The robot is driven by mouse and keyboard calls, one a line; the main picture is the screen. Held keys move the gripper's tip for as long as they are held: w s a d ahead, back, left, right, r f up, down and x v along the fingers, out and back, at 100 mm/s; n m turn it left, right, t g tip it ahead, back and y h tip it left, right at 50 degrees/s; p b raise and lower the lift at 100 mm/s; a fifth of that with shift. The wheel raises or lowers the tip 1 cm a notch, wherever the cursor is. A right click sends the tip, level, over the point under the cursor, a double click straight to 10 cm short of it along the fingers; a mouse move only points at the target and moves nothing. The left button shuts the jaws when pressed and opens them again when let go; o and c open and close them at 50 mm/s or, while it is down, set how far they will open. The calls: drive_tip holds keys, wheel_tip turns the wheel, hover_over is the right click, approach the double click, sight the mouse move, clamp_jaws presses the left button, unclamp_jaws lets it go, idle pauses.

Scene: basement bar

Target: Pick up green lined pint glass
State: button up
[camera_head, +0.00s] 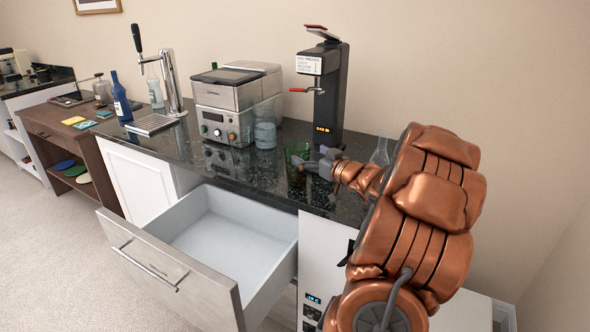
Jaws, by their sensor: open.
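A green-tinted glass (296,149), which looks like the green lined pint glass, stands on the dark counter in front of the black tap machine. Its lower part is partly hidden by my gripper. My gripper (311,160) is open and empty at the glass's right and near side, low over the counter. The fingertips are very close to the glass. I cannot tell whether they touch it or reach around it.
A tall black tap machine (330,95) stands close behind the gripper. A grey appliance (224,105) and a clear glass (265,134) stand to the left. Another clear glass (380,152) is beside my arm. An open, empty drawer (215,240) juts out below the counter.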

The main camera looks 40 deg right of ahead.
sight(289, 142)
drive_tip(key=w, duration=0.1)
drive_tip(key=w+p, duration=0.1)
drive_tip(key=w, duration=0.3)
drive_tip(key=shift+d+r, duration=0.15)
drive_tip(key=shift+d, duration=0.2)
drive_tip(key=shift+w+d, duration=0.1)
drive_tip(key=shift+w, duration=0.45)
drive_tip(key=c, duration=1.7)
